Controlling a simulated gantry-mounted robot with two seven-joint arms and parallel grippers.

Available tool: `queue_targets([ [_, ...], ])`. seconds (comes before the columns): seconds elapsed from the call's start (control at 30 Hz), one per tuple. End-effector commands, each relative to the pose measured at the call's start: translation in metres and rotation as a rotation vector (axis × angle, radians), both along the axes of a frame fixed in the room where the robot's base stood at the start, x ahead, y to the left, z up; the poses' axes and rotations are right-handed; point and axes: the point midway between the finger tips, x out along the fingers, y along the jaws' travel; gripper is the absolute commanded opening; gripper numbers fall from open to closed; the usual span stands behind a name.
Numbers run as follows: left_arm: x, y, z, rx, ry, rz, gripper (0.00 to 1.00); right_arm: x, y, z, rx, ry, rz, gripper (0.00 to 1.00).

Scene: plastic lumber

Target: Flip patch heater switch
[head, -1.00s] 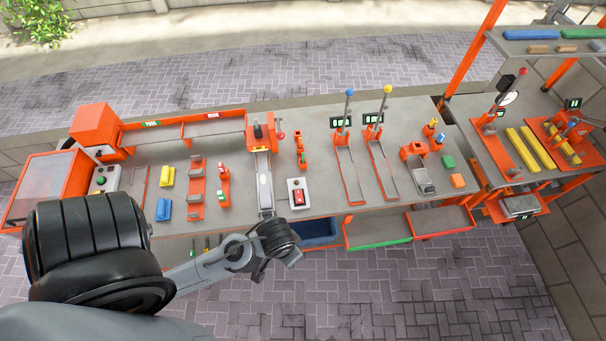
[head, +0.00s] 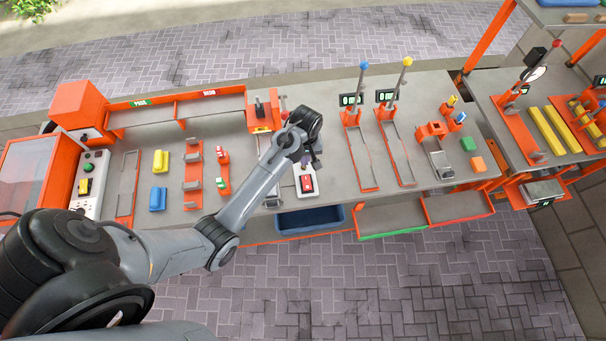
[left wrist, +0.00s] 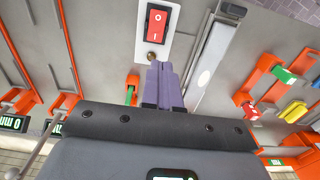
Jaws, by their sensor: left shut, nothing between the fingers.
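The patch heater switch (head: 307,184) is a red rocker on a white plate near the front edge of the bench. In the left wrist view the red rocker (left wrist: 156,28) shows "O" and "I" marks, with a small brass-coloured knob just below it on the plate. My left gripper (head: 309,160) is over the bench just behind the switch plate. In the left wrist view its purple-grey fingers (left wrist: 161,72) are shut and empty, with their tips close to the knob and short of the rocker. I cannot tell whether they touch the plate. My right gripper is not in view.
A long grey bar (left wrist: 211,57) lies beside the switch plate. Upright rods with blue and yellow balls (head: 363,66) stand to the right on orange rails. A blue bin (head: 310,219) is below the bench's front edge. Yellow and blue blocks (head: 158,198) lie at left.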

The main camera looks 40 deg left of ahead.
Motion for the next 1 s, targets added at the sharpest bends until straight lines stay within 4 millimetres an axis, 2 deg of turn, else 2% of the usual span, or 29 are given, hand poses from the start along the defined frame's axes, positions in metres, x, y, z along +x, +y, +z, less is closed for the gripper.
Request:
queue_targets([
  [0.13, 0.008, 0.0, 0.006, 0.0, -0.018, -0.001, 0.0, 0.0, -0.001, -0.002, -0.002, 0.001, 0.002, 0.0],
  [0.57, 0.008, 0.0, 0.003, 0.001, -0.017, -0.002, 0.0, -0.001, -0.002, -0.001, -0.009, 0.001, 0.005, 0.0],
  [0.77, 0.007, 0.0, -0.017, 0.0, -0.013, -0.002, 0.0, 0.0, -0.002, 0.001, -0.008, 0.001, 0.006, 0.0],
  [1.0, 0.007, 0.001, -0.06, 0.001, -0.012, -0.002, 0.0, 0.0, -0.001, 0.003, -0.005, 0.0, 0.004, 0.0],
])
